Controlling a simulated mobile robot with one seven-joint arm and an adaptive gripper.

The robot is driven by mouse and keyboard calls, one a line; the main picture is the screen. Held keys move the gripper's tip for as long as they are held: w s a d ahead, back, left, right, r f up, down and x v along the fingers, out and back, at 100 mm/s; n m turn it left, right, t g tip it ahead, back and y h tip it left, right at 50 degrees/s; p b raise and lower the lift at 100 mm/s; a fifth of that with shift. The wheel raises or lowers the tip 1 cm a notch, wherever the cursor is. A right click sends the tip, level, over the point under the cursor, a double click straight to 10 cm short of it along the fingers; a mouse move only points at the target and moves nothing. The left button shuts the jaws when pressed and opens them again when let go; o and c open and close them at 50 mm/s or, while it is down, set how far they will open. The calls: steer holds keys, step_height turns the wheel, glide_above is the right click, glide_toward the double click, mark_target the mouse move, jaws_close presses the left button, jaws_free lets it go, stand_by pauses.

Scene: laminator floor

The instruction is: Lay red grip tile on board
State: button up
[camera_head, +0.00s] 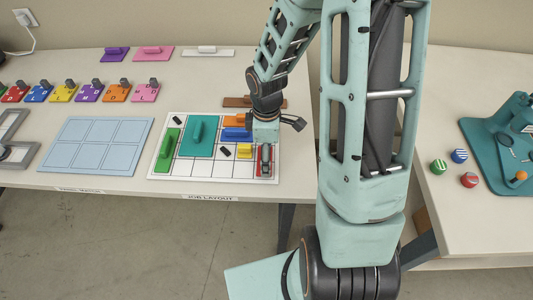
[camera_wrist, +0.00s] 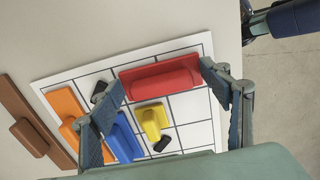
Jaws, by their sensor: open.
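The red grip tile (camera_wrist: 158,82), a flat red bar with a raised red handle, lies on the white gridded board (camera_wrist: 197,108) along its edge in the wrist view. In the head view the board (camera_head: 228,171) is on the table, and the red tile (camera_head: 261,172) shows at its lower right corner, partly covered by my gripper. My gripper (camera_wrist: 163,77) is open, with one finger toward each end of the tile. I cannot tell whether the fingers touch it.
The board also bears green (camera_head: 166,153), teal (camera_head: 198,138), orange (camera_head: 238,121), blue (camera_head: 237,134) and yellow (camera_head: 244,151) pieces, plus small black ones. A brown bar (camera_head: 239,101) lies behind it. A blue panel (camera_head: 97,146) lies to the left. Several balls (camera_head: 469,180) sit on the right table.

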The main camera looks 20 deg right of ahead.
step_height(320, 180, up, 12)
steer(key=p, duration=0.1)
steer(key=shift+r+p, duration=0.15)
steer(key=shift+p, duration=0.25)
stand_by(0.3)
